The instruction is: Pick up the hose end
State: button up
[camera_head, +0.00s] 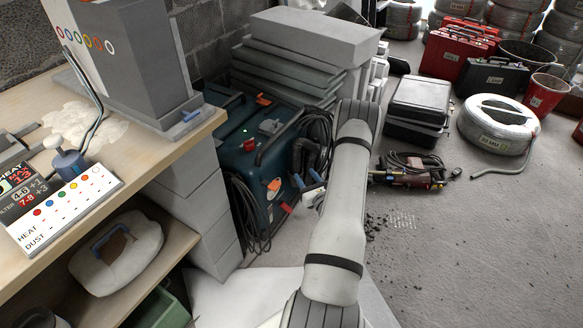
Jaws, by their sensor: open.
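A black ribbed hose (311,150) hangs at the right side of a dark teal machine (255,150) on the floor. Its end is not clearly seen. My gripper (307,179), with small white and blue parts, shows just left of my arm, below this hose and near the machine's right side. It is open, and nothing shows between its fingers. Part of it is hidden behind my arm. A grey conduit coil (497,122) lies on the floor at right, well apart from my gripper.
Grey slabs (290,62) are stacked behind the machine. Black cases (417,108) and a power tool with cable (410,170) lie right of my arm. The floor at lower right is mostly clear.

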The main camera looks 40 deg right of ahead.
jog(key=w+b, duration=0.1)
jog(key=w, duration=0.1)
jog(key=w+d, duration=0.1)
jog(key=w, duration=0.2)
jog(key=w+b, duration=0.1)
jog(key=w, duration=0.1)
jog(key=shift+w+d+r+b, duration=0.1)
jog(key=shift+w+d+b, duration=0.2)
jog(key=c, duration=0.7)
jog(key=shift+r, duration=0.1)
notch_tip(320, 180, up, 28)
jog(key=p, duration=0.9)
notch_tip(320, 180, up, 8)
jog(key=p, duration=0.4)
send_over(298, 163)
jog(key=shift+w, duration=0.1)
